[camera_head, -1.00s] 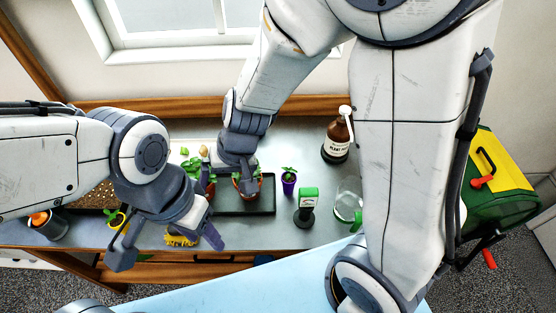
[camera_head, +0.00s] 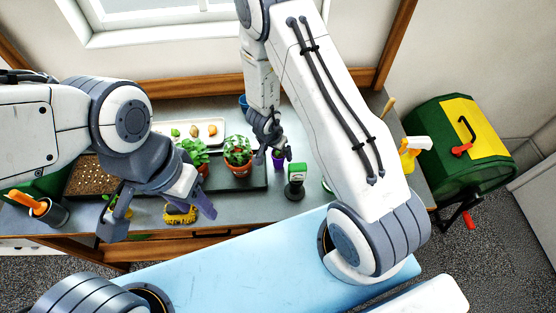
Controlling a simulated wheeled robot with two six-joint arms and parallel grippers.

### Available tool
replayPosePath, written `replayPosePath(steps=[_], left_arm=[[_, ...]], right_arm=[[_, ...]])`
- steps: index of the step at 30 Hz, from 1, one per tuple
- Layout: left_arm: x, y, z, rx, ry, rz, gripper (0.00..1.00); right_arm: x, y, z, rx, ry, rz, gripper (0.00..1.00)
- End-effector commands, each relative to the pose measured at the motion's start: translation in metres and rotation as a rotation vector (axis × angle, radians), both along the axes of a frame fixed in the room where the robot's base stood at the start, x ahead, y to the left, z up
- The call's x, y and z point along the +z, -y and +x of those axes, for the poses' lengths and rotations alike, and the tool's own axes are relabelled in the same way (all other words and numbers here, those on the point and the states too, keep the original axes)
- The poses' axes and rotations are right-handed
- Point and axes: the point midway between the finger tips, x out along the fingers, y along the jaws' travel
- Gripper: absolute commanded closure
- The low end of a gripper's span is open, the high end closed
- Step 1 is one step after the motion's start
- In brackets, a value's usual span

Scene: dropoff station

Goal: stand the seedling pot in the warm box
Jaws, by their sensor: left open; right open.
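My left gripper (camera_head: 158,207) is open and empty above the bench's front edge, near a yellow brush (camera_head: 179,216).
Two potted plants, a leafy one (camera_head: 195,154) and a patterned one (camera_head: 238,154), stand on the black tray. A green stamp-like object (camera_head: 296,174) is close right of the purple pot. A soil tray (camera_head: 90,180) and tool cup (camera_head: 48,211) are at left.

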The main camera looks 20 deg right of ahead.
Motion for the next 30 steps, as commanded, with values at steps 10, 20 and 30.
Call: replayPosePath(steps=[10,20,30], left_arm=[[-0.012,0.000,0.000,0.002,0.000,0.000,0.50],[-0.012,0.000,0.000,0.002,0.000,0.000,0.50],[-0.012,0.000,0.000,0.002,0.000,0.000,0.50]], right_arm=[[-0.044,0.013,0.005,0.000,-0.002,-0.001,0.04],[-0.048,0.013,0.006,0.001,-0.001,0.001,0.11],[-0.048,0.013,0.006,0.001,-0.001,0.001,1.00]])
